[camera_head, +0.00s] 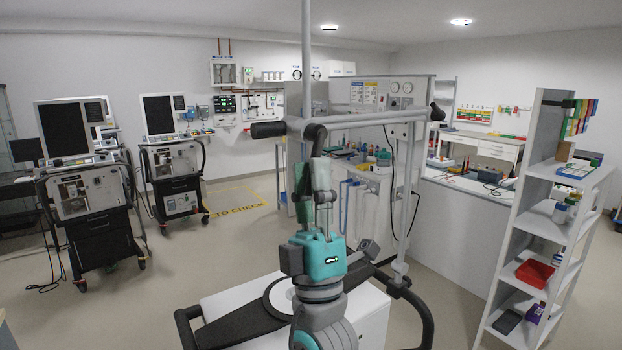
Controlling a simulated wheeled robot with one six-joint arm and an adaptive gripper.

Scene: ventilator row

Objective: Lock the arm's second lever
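A pale grey frame stands in the centre, with a tall upright pole (306,55) and a horizontal bar (365,118). A black knob-like end (268,130) sits at the bar's left, and another black end (437,112) at its right. A dark rounded part (315,132) sits near where pole and bar meet. I cannot tell which part is the second lever or whether it is locked. My teal and grey arm reaches up from the bottom centre. My gripper (312,168) appears just below the bar. Its fingers are small and overlap the frame, so contact and opening are unclear.
Two ventilators on carts (88,198) (172,165) stand at the left. A white bench (460,205) lies behind right. A shelf rack (540,225) stands at the right, with a red bin (535,273). Open floor lies at the left, with a yellow marking (235,203).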

